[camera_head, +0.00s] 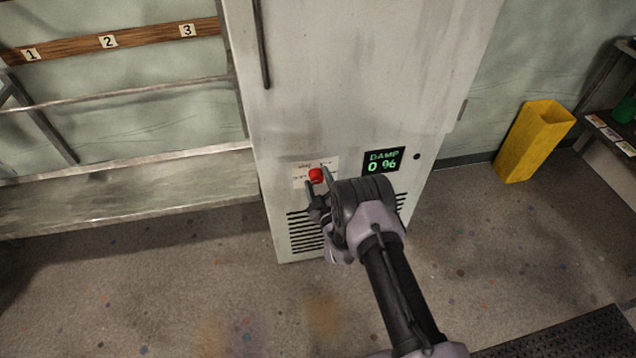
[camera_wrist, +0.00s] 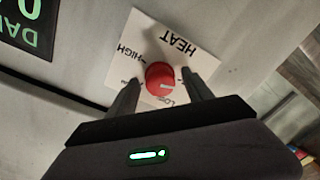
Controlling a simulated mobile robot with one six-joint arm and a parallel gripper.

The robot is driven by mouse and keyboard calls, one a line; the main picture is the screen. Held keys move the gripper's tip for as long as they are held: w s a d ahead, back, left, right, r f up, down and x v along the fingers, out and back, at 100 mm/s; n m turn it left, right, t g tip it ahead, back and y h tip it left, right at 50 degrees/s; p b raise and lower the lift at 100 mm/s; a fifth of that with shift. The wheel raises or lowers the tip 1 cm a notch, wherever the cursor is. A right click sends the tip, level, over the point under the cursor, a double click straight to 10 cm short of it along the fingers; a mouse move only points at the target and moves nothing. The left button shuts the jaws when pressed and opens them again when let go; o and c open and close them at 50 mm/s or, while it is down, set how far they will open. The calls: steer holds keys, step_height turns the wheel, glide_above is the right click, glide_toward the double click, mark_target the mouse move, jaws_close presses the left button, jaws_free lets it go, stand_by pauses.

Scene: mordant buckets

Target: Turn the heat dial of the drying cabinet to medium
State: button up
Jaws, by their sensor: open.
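The heat dial (camera_head: 316,175) is a round red knob on a pale label plate (camera_head: 299,172), low on the front of the drying cabinet (camera_head: 350,80). In the wrist view the dial (camera_wrist: 160,78) has a white mark pointing to the picture's right. The plate (camera_wrist: 150,35) reads HEAT, HIGH and LOW, turned over in this view. LOW is partly covered, and I cannot read a medium label. My gripper (camera_head: 317,178) is open with one finger on each side of the dial. It also shows in the wrist view (camera_wrist: 161,80). I cannot tell whether the fingers touch the dial.
A display (camera_head: 384,161) reading DAMP 0 % sits right of the dial, above vent slots (camera_head: 305,232). A metal bench (camera_head: 120,190) stands on the left. A yellow bin (camera_head: 535,140) and a shelf (camera_head: 610,130) stand on the right. The floor before the cabinet is mostly clear.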

steer(key=shift+c, duration=0.2)
jaws_close()
